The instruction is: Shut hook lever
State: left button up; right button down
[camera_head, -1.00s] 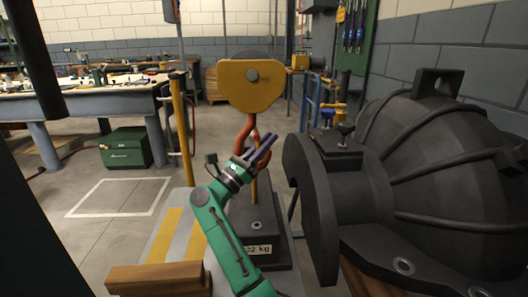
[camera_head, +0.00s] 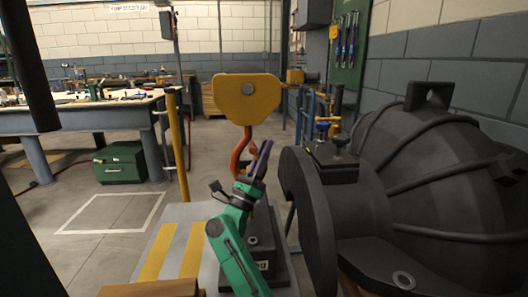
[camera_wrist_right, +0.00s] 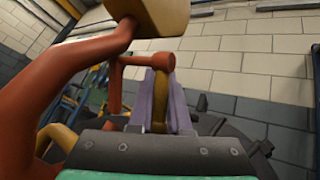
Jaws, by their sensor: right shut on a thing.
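The orange-red hook (camera_head: 238,155) hangs under a yellow pulley block (camera_head: 247,97). In the right wrist view the thick hook (camera_wrist_right: 25,95) curves down the left side, below the block (camera_wrist_right: 160,14). The brass-coloured hook lever (camera_wrist_right: 160,98) meets an orange crosspiece (camera_wrist_right: 140,60) at its top. My right gripper (camera_head: 262,160), on a green arm, is beside the hook with its purple fingers pointing up. In the wrist view the right gripper (camera_wrist_right: 158,105) has one finger on each side of the lever and is shut on it. My left gripper is out of view.
A dark weight (camera_head: 262,235) stands below the hook on a yellow-striped plate (camera_head: 190,240). A yellow bar (camera_wrist_right: 62,138) shows near the hook's lower curve. A large dark casing (camera_head: 440,170) fills the right. Open floor (camera_head: 110,215) lies left, before a workbench (camera_head: 85,117).

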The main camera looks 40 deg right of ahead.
jog(key=c, duration=0.9)
grip_release()
jog(key=shift+o, duration=0.2)
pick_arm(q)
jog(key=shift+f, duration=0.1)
pick_arm(e)
jog(key=s+a+f, duration=0.1)
jog(key=a+f, duration=0.1)
jog(key=a, duration=0.5)
jog(key=s+a+f, duration=0.1)
jog(key=s+a, duration=0.1)
jog(key=a, duration=0.6)
jog(key=shift+f, duration=0.35)
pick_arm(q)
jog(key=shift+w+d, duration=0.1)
